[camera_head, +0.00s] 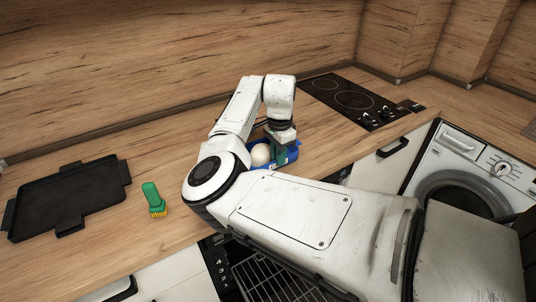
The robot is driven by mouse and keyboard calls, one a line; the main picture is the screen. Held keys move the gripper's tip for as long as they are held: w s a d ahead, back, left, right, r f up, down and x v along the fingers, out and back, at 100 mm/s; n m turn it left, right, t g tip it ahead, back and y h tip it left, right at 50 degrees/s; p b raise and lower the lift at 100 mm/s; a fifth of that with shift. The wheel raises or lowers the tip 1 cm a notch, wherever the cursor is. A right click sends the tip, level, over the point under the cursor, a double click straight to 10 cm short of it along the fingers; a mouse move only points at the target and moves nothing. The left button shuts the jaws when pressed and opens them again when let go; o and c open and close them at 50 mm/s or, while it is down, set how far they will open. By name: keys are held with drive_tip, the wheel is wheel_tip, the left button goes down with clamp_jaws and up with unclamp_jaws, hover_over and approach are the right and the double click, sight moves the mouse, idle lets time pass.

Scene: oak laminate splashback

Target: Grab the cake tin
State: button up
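A blue container (293,156) stands on the wooden counter, partly hidden behind my arm; I cannot tell for sure that it is the cake tin. A round cream-coloured object (261,154) shows at its left side, seemingly in it. My gripper (281,150) points down at the blue container, over or at its near part. A dark green piece shows just below my gripper, and I cannot tell whether it is held. The fingertips are too small and hidden to tell open from shut.
A black flat tray with handles (68,198) lies at the left on the counter (165,150). A green brush (153,199) lies between it and my arm. A black cooktop (352,100) is behind right. A washing machine (463,168) stands at the right.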

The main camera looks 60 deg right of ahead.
drive_tip(key=shift+f, duration=1.15)
clamp_jaws()
